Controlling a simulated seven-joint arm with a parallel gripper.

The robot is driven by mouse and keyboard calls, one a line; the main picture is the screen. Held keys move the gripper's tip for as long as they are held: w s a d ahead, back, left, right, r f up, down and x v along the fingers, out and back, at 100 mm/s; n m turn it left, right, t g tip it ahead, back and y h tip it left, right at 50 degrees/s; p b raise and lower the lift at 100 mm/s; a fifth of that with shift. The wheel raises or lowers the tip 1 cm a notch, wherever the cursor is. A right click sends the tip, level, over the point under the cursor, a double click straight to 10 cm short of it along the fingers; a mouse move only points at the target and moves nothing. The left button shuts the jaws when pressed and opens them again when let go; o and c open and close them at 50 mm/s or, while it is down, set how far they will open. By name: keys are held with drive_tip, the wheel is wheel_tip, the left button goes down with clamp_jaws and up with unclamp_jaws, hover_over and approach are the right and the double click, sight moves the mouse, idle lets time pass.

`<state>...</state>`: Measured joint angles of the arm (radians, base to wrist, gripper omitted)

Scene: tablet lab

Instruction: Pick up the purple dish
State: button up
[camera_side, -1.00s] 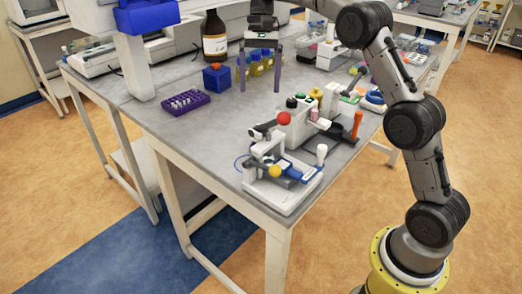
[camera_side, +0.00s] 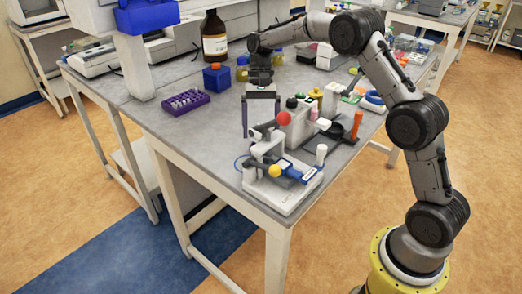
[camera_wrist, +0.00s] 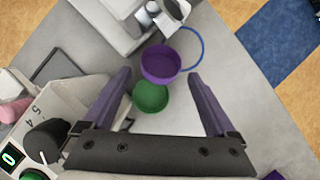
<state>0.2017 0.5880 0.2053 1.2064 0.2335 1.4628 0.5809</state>
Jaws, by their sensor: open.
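The purple dish (camera_wrist: 160,64) shows in the wrist view as a round, open, shallow cup on the grey bench, just ahead of the fingertips and roughly centred between them. A green round object (camera_wrist: 150,97) sits right by its near side, between my fingers. My gripper (camera_wrist: 158,75) has its two purple fingers spread wide with nothing held. In the side view my gripper (camera_side: 261,130) points down over the bench, behind the white device with the red and yellow knobs. I cannot make out the dish in the side view.
The white device (camera_side: 285,187) stands at the bench's front corner, close to the fingers. A knobbed instrument (camera_side: 297,122) stands to the right. A purple tube rack (camera_side: 185,102) and a blue box (camera_side: 217,77) are to the left. Bare bench lies left of my gripper.

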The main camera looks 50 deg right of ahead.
drive_tip(key=x, duration=0.4)
drive_tip(key=shift+a+f, duration=0.1)
drive_tip(key=shift+c, duration=0.4)
drive_tip(key=c, duration=1.1)
drive_tip(key=shift+c, duration=0.2)
